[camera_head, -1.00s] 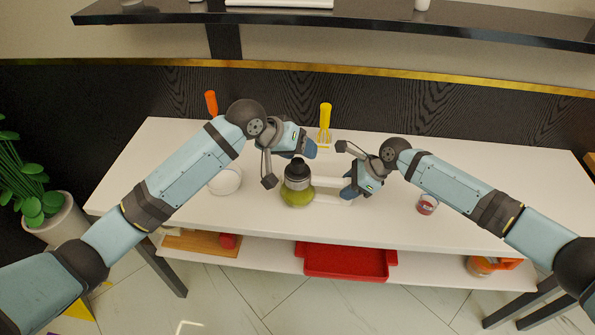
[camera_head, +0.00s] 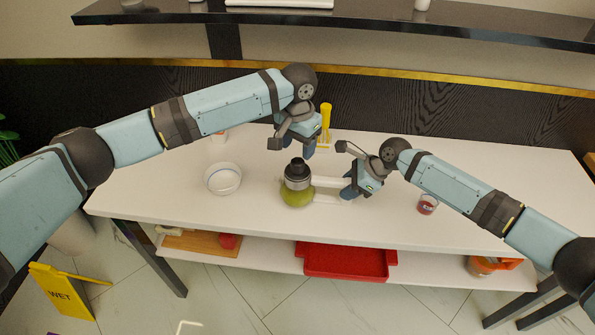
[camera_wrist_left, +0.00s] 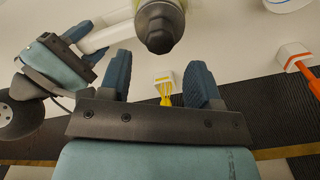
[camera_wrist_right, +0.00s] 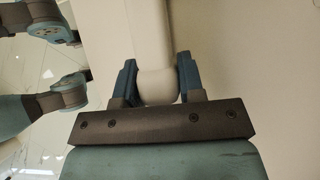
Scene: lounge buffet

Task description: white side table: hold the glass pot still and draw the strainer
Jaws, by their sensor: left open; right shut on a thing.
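The glass pot (camera_head: 297,198) has a green body and stands upright on the white side table (camera_head: 150,190). The strainer (camera_head: 297,172), dark and knob-topped, sits in the pot's mouth. My right gripper (camera_wrist_right: 157,82) is shut on the pot's pale handle (camera_wrist_right: 150,35), right of the pot in the head view. My left gripper (camera_head: 297,148) is open and empty, behind the pot and apart from it. In the left wrist view, the strainer's dark knob (camera_wrist_left: 160,32) lies just beyond the gap between my left fingers (camera_wrist_left: 160,75).
A white bowl (camera_head: 223,178) is left of the pot, and a small red jar (camera_head: 427,204) is to the right. An orange-handled tool (camera_wrist_left: 305,72) stands at the back. The table's front is clear.

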